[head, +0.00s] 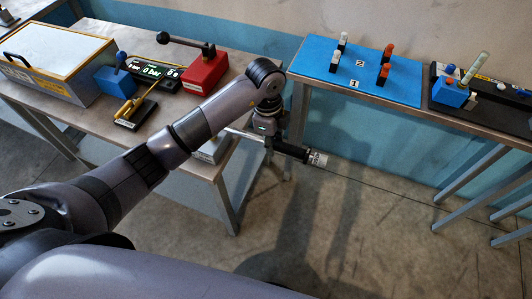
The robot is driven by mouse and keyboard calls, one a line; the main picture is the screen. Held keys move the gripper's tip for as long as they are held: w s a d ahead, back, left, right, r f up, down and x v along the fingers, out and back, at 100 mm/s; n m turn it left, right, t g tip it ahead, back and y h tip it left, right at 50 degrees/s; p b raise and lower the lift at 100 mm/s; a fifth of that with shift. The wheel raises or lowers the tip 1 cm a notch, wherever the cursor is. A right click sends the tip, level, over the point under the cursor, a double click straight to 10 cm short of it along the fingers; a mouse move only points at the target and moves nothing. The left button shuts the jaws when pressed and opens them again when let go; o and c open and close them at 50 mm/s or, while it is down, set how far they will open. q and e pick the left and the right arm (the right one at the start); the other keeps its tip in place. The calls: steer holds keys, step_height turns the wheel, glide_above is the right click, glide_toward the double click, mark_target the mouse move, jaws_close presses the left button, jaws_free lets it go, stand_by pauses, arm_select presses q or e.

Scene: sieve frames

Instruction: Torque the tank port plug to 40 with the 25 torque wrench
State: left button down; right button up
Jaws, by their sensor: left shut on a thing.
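My left gripper (268,133) hangs at the end of my left arm, past the right edge of the left bench and above the floor. It is shut on a wrench-like tool with a black handle (290,149), a pale marked end at the right and a thin metal shaft reaching left behind my arm. The marking is too small to read, so I cannot tell the tool's rating. I cannot pick out the tank port plug. A pale block (212,152) on the left bench is partly hidden by my arm. My right gripper is not in view.
The left bench (75,118) bears a white-topped case (52,57), a blue block (117,80), a display reading 0 bar (152,72) and a red block (205,72). The right bench has a blue mat (335,77) with upright pegs and a black board (480,105). Floor is open between.

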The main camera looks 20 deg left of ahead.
arm_select(q)
steer(key=w+n+b, duration=0.1)
steer(key=w+n, duration=0.3)
steer(key=w, duration=0.4)
steer(key=shift+a+r+n+t+b, duration=0.2)
steer(key=shift+a+n+t+b, duration=0.1)
steer(key=shift+a, duration=0.1)
steer(key=shift+s+p, duration=0.15)
steer(key=shift+p, duration=0.15)
steer(key=shift+f, duration=0.1)
stand_by(0.6)
steer(key=shift+f+b, duration=0.5)
steer(key=shift+f, duration=0.4)
stand_by(0.3)
steer(key=c, duration=1.9)
jaws_free()
jaws_close()
